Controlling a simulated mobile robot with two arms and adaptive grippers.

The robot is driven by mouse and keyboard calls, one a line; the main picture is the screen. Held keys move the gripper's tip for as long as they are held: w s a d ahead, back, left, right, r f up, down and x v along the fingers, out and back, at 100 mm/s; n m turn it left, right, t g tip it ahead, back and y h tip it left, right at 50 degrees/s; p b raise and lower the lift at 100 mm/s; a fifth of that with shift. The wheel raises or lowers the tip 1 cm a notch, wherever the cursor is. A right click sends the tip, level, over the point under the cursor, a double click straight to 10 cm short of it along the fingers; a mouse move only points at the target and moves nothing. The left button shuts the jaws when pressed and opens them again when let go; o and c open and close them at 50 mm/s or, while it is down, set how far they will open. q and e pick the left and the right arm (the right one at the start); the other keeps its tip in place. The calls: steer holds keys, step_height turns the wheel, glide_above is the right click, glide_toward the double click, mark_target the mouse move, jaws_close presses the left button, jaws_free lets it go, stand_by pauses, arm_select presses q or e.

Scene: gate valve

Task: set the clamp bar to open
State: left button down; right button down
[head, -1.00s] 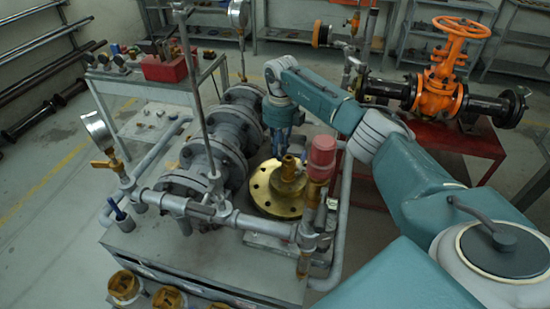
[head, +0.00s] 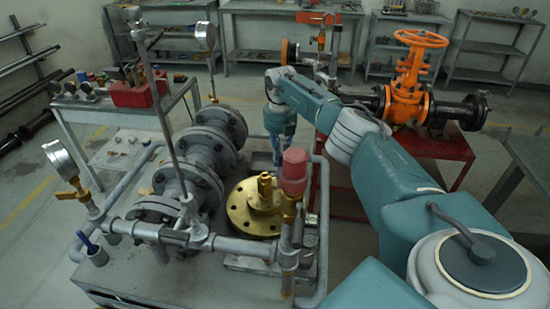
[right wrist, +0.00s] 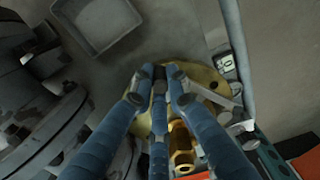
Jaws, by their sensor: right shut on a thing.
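My right gripper (head: 277,155) reaches down behind the brass flange (head: 252,208) on the grey bench. In the right wrist view its blue fingers (right wrist: 160,76) are closed together over the flange (right wrist: 198,78). A pale grey bar (right wrist: 218,94) runs out to the right from beside the fingertips and looks like the clamp bar. The fingers hide the part of it between them, so its full angle is hard to tell. In the head view the bar cannot be made out behind the arm and flange. My left gripper is not in view.
A red-capped fitting (head: 293,172) stands right of the flange, close to my right arm. Grey flanged pipework (head: 200,160) lies to the left. A pressure gauge (head: 60,158) is at far left. An orange valve (head: 410,75) stands behind my arm. A shallow tray (right wrist: 96,22) shows in the wrist view.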

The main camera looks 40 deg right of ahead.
steer(key=shift+s+d, duration=0.1)
steer(key=shift+d, duration=0.05)
stand_by(0.3)
steer(key=c, duration=1.7)
jaws_free()
steer(key=shift+r, duration=0.1)
step_height(320, 180, up, 12)
steer(key=shift+f, duration=0.1)
steer(key=shift+s, duration=0.1)
